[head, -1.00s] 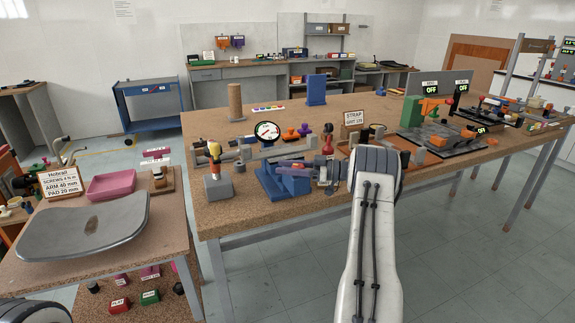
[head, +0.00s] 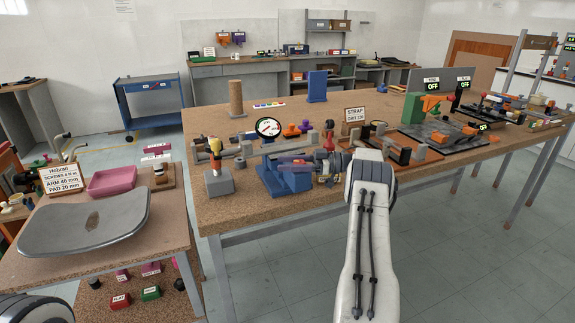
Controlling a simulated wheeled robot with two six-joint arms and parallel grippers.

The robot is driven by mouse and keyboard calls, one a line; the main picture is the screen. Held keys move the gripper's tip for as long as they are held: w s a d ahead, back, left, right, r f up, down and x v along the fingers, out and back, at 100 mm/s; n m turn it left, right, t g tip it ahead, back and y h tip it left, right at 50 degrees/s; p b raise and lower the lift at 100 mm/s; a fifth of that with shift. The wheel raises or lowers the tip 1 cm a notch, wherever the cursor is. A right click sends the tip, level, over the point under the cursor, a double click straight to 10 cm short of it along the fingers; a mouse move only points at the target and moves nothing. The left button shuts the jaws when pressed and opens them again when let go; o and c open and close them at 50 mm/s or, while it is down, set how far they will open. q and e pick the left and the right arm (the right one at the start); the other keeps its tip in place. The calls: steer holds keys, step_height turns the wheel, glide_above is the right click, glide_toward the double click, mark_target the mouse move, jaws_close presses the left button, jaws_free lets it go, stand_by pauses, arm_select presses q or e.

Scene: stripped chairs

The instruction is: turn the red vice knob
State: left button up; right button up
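A blue vice (head: 287,179) stands at the front edge of the long brown bench. My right arm reaches in from the bottom. My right gripper (head: 326,168) is at the right end of the vice, close to it. It is small and cluttered here, so I cannot tell whether its fingers are open or touching anything. A red knob-like part (head: 329,134) shows just above and behind the gripper; I cannot tell whether it belongs to the vice. The rest of the vice's right end is hidden by the gripper. My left arm shows only at the bottom left corner; its gripper is out of view.
A yellow-handled tool stands in a grey block (head: 218,182) left of the vice. A round dial (head: 268,127) and a cardboard-coloured cylinder (head: 236,98) stand behind. A STRAP sign (head: 354,114) is at the right. A side table holds a grey seat pan (head: 80,222) and a pink tray (head: 112,181).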

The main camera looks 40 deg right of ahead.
steer(key=o, duration=0.3)
steer(key=shift+w+r, duration=0.15)
steer(key=shift+w, duration=0.05)
steer(key=shift+s, duration=0.1)
steer(key=b+v, duration=0.1)
steer(key=v, duration=0.4)
steer(key=shift+s+d, duration=0.1)
steer(key=shift+d, duration=0.15)
steer(key=shift+v, duration=1)
